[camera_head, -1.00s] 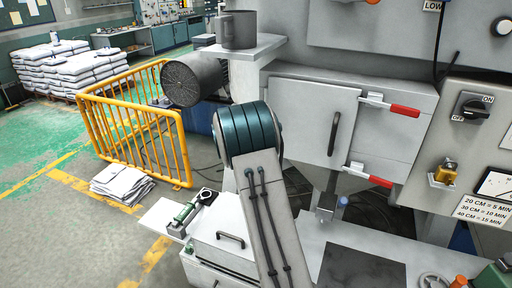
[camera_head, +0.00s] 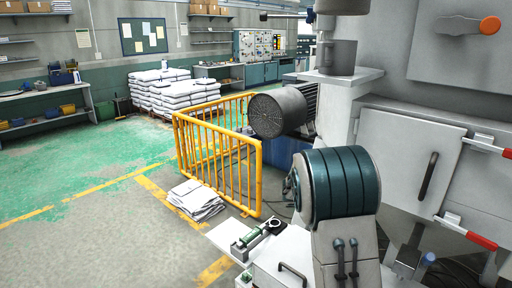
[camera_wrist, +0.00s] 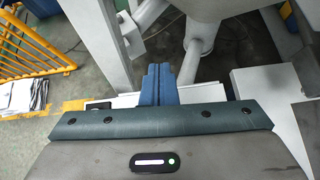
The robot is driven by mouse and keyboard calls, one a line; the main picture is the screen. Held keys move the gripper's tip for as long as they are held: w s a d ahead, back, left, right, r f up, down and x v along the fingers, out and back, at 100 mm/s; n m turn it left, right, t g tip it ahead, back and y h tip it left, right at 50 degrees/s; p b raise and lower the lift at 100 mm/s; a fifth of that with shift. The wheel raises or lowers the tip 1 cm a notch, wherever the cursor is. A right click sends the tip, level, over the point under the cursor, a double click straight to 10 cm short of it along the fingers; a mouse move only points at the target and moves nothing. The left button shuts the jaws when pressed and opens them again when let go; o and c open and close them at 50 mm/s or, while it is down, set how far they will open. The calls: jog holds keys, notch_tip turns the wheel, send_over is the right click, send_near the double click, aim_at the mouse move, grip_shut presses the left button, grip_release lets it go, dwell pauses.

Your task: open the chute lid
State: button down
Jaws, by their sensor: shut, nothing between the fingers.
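My gripper (camera_wrist: 158,70) shows in the wrist view as two blue fingers pressed together, with nothing between them. In the head view it is hidden behind my own arm. No part is clearly marked as the chute lid. A grey hatch door (camera_head: 398,180) with a dark upright handle (camera_head: 428,176) is at the right of the head view, and it looks shut. A white box (camera_head: 285,262) with a dark handle (camera_head: 293,274) is low in the head view, partly hidden by my arm. My fingers are apart from both handles.
Red-handled clamps (camera_head: 468,232) sit beside the grey door. A yellow barrier (camera_head: 220,150) stands left of the machine, with white sheets (camera_head: 196,199) on the floor by it. A grey motor (camera_head: 278,112) juts out. The green floor at left is clear.

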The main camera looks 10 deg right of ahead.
jog(key=s+a+r+m+g+y, duration=0.1)
jog(key=s+a+r+m, duration=0.15)
jog(key=s+m, duration=0.55)
jog(key=s+a+r+m+g+y, duration=0.15)
jog(key=s+r+m, duration=0.3)
jog(key=s, duration=0.55)
jog(key=s+a+m+y, duration=0.3)
jog(key=s+a+m, duration=0.3)
jog(key=s, duration=0.3)
jog(key=s+a+f+m+g+y, duration=0.1)
jog(key=s+a+m+y, duration=0.2)
jog(key=s+a+m, duration=0.3)
jog(key=s+m, duration=0.1)
jog(key=s, duration=0.3)
jog(key=shift+s+f, duration=0.25)
